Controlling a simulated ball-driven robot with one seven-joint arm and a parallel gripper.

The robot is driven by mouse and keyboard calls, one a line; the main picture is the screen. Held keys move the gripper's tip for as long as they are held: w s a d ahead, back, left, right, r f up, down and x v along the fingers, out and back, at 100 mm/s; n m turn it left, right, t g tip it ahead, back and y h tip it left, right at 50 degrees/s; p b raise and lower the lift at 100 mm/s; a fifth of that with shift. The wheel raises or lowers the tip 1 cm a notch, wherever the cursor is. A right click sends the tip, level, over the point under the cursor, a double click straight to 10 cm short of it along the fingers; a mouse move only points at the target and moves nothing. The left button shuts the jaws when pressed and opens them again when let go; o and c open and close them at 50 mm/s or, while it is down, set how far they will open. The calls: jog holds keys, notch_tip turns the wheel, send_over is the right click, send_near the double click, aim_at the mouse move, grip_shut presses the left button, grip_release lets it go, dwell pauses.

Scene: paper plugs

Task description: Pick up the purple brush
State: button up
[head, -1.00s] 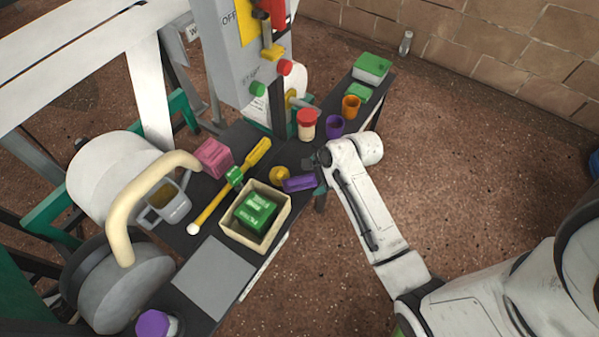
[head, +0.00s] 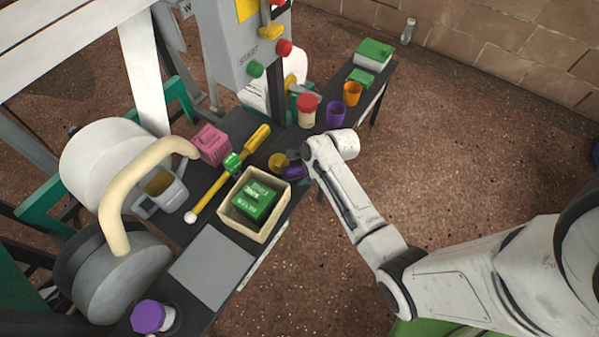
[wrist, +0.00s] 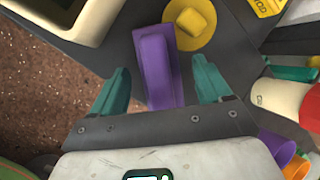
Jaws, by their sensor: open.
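The purple brush (head: 291,172) lies on the dark table beside a yellow knob-like piece, partly hidden by my arm in the head view. In the wrist view the purple brush (wrist: 157,66) is a long purple block with a raised ridge, lying lengthwise between my fingers. My gripper (wrist: 162,88) is open, with one teal finger on each side of the brush and a gap on both sides. I cannot tell how far above the table the fingertips are.
A cream box (head: 233,216) with green packets stands left of the brush. The yellow round piece (wrist: 192,24) sits right beside it. A red-lidded jar (head: 307,111), purple cup (head: 335,114) and orange cup (head: 352,94) stand farther back along the table.

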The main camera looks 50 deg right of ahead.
aim_at(300, 166)
jog(key=shift+w+f, duration=0.15)
jog(key=shift+f, duration=0.15)
jog(key=shift+c, duration=0.2)
jog(key=c, duration=1.2)
jog(key=shift+c, duration=0.2)
jog(key=shift+r, duration=0.15)
jog(key=shift+r+p, duration=0.35)
jog(key=shift+r, duration=0.25)
notch_tip(300, 166, up, 2)
jog(key=shift+r+p, duration=0.2)
jog(key=shift+p, duration=0.35)
jog(key=s+d+p, duration=0.2)
jog(key=s+d, duration=0.1)
jog(key=s, duration=1.4)
jog(key=shift+s+d+f, duration=0.15)
jog(key=shift+s+d, duration=0.05)
jog(key=shift+s, duration=0.1)
